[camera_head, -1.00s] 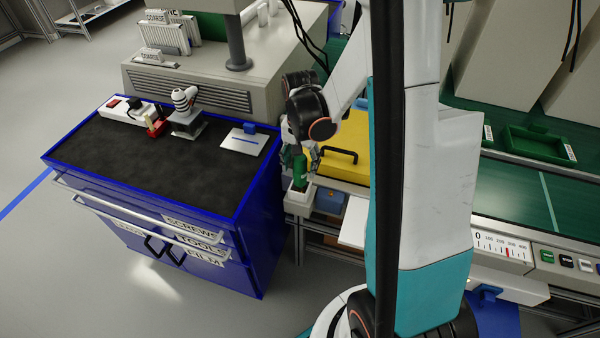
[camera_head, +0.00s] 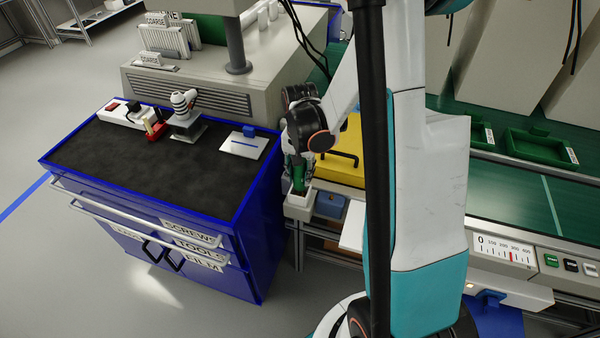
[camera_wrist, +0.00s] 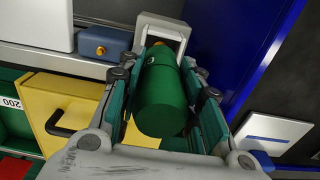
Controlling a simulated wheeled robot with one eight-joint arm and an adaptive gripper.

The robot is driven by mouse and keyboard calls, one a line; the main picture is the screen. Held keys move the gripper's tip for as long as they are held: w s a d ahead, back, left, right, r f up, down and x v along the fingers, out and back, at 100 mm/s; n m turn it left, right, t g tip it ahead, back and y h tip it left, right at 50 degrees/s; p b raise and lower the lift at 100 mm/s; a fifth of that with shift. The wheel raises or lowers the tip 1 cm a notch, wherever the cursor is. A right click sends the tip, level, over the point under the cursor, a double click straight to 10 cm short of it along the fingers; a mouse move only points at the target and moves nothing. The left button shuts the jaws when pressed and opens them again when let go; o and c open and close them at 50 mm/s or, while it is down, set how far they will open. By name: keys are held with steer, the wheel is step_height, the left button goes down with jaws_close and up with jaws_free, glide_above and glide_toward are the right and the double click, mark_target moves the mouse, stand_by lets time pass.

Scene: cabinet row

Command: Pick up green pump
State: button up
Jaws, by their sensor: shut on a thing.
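The green pump (camera_wrist: 162,98) is a green cylinder with an orange tip, seen large in the wrist view. It also shows small in the head view (camera_head: 299,175), below my wrist. My gripper (camera_wrist: 165,90) has its fingers on both sides of the pump and is shut on it. A small grey-white holder (camera_wrist: 168,27) lies beyond the pump's orange tip in the wrist view. In the head view the pump stands at or just over this holder (camera_head: 298,206); I cannot tell whether it still touches it.
A blue cabinet (camera_head: 240,235) with a black top stands left of the holder. A yellow case (camera_head: 345,150) with a black handle lies to the right. A small blue box (camera_wrist: 104,43) is beside the holder. A green conveyor (camera_head: 515,205) runs along the right.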

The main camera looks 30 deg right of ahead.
step_height(320, 180, up, 20)
steer(key=p, duration=0.6)
steer(key=shift+p, duration=0.3)
steer(key=shift+o, duration=1.2)
steer(key=shift+c, duration=1.1)
